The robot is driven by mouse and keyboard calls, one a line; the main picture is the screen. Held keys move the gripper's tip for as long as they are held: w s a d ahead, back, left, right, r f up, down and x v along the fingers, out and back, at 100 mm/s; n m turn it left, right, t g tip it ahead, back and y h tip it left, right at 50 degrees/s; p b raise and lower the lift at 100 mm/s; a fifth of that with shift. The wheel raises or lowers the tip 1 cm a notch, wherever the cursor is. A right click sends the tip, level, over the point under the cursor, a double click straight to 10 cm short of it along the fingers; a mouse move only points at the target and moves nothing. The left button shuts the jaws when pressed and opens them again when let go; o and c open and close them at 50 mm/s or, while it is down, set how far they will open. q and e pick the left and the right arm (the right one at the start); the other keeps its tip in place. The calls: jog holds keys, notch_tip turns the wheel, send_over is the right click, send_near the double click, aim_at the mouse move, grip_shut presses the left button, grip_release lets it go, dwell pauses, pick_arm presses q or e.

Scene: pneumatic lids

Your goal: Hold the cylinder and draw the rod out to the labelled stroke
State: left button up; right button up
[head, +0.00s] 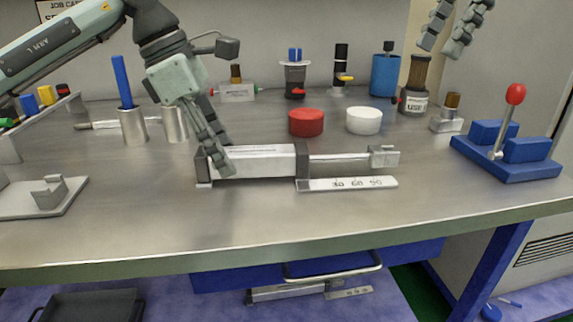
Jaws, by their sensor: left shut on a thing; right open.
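The cylinder (265,160) lies across the middle of the bench, a pale body with dark end caps. Its silver rod (337,160) sticks out to the right and ends in a grey block (383,156). A white scale (348,184) marked 30, 60 and 90 lies in front of the rod, and the block stands behind its 90 end. My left gripper (221,168) is shut on the cylinder's body near its left cap.
A red puck (306,122) and a white puck (364,121) stand behind the cylinder. A blue block with a red-knobbed lever (508,151) is at the right. A metal plate with a bracket (45,198) is at the left. The bench front is clear.

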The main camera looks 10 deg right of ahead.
pick_arm(q)
jog(key=shift+f, duration=0.1)
jog(key=o, duration=1.1)
jog(key=shift+o, duration=0.2)
